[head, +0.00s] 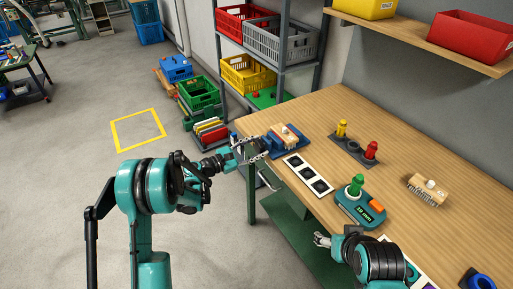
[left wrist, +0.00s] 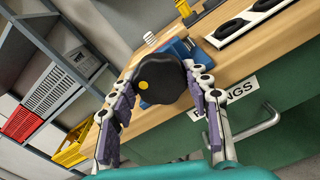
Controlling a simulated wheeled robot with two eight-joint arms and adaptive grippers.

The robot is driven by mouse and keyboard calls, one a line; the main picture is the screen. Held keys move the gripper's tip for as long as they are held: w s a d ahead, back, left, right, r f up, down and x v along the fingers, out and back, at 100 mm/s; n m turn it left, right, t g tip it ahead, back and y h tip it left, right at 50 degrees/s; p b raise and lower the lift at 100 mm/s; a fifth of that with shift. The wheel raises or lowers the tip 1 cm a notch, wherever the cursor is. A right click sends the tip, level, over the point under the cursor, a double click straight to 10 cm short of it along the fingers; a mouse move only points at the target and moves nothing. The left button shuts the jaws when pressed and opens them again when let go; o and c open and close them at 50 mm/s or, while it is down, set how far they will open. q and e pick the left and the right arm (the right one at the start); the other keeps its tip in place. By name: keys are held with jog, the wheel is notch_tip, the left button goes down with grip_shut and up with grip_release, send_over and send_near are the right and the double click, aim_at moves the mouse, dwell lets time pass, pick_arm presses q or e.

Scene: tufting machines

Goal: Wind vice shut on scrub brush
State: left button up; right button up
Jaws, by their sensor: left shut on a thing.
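The blue vice (head: 279,148) sits at the left end of the wooden bench, by its edge. A scrub brush with a light wooden body (head: 285,133) is at the vice's jaws; I cannot tell how tightly the jaws meet it. My left gripper (head: 252,151) is at the near-left side of the vice. In the left wrist view its fingers (left wrist: 163,95) are shut around a black round knob with a yellow dot (left wrist: 160,78), in front of the blue vice body (left wrist: 181,47). My right gripper (head: 322,240) hangs off the bench's front edge, its finger opening unclear.
Shelves with crates (head: 289,42) stand behind the bench's left end.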

pick_arm(q)
jog(key=shift+m, duration=1)
jog(key=o, duration=1.2)
jog(key=shift+c, duration=0.2)
jog(key=v, duration=1.2)
